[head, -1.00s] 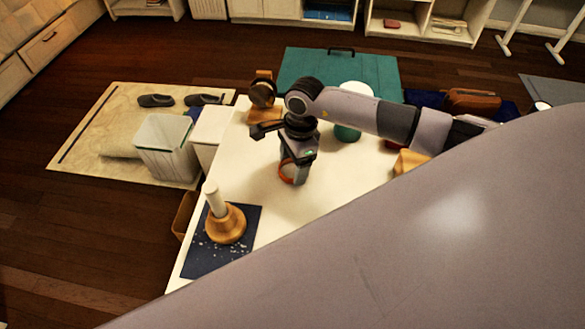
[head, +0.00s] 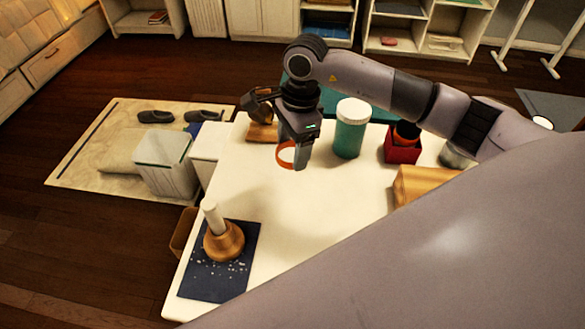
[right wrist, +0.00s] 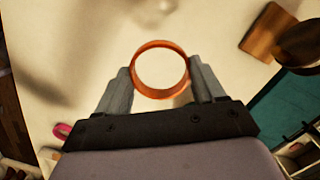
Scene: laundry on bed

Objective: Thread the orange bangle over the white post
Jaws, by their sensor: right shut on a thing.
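The orange bangle (head: 286,154) is held at the tips of my right gripper (head: 298,160), raised above the white table. In the right wrist view the bangle (right wrist: 160,70) is a ring seen nearly through its hole, between the two grey fingers of the right gripper (right wrist: 160,88). The white post (head: 212,217) stands upright on a round wooden base (head: 224,241) at the table's near left. The bangle is well apart from the post, farther back and to its right. My left gripper is not in view.
The base stands on a dark blue speckled mat (head: 215,284). A teal jar with a white lid (head: 350,130), a red box (head: 402,148) and a wooden block (head: 425,184) stand at the back right. The table's middle (head: 290,210) is clear.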

